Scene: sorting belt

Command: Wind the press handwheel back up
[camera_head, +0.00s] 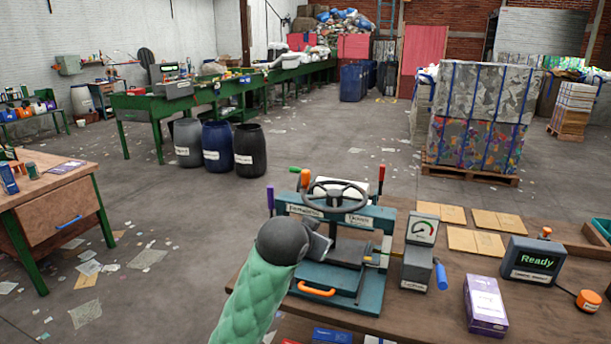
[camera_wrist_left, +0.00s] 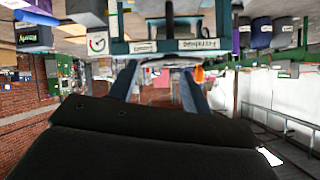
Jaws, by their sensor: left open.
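The press (camera_head: 340,285) is a teal frame on the workbench, with a dark spoked handwheel (camera_head: 338,187) on top of its labelled crossbeam (camera_head: 345,218). My left arm comes in from the bottom, and its dark wrist covers the press's left side. My left gripper (camera_head: 322,245) is in front of the press, below the crossbeam and handwheel, and is mostly hidden by the wrist. In the left wrist view, which is upside down, my open gripper (camera_wrist_left: 158,75) has nothing between its fingers, with the crossbeam (camera_wrist_left: 170,47) beyond. I cannot make out the handwheel there. My right gripper is not in view.
Right of the press stand a gauge box (camera_head: 421,228), a blue-handled lever (camera_head: 441,275), a purple box (camera_head: 485,305) and a display reading Ready (camera_head: 535,261). Cardboard sheets (camera_head: 475,240) lie behind. Purple (camera_head: 270,200) and red-topped levers (camera_head: 381,172) flank the handwheel.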

